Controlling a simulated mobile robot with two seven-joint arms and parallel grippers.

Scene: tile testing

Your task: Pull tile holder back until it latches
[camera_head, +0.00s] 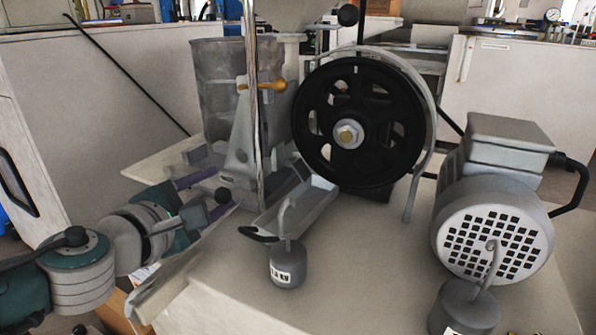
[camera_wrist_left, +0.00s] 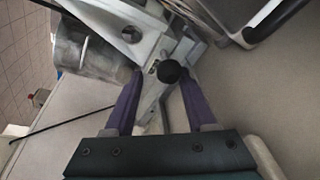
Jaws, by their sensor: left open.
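The tile holder (camera_head: 238,160) is the grey metal bracket on the near left side of the testing machine, with a round black knob (camera_head: 222,195) low on its front. My left gripper (camera_head: 207,192) comes in from the left beside the knob and is open. In the left wrist view, the knob (camera_wrist_left: 170,71) shows ahead, between the two purple fingers of my left gripper (camera_wrist_left: 160,82). Whether a finger touches the knob or bracket I cannot tell. The latch cannot be made out. My right gripper is not in view.
A black spoked wheel (camera_head: 362,122) stands right of the holder, with a grey motor (camera_head: 494,215) farther right. A hooked weight (camera_head: 288,264) stands on the bench in front, and another weight (camera_head: 465,309) at the lower right. A grey bucket (camera_head: 221,90) is behind the holder.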

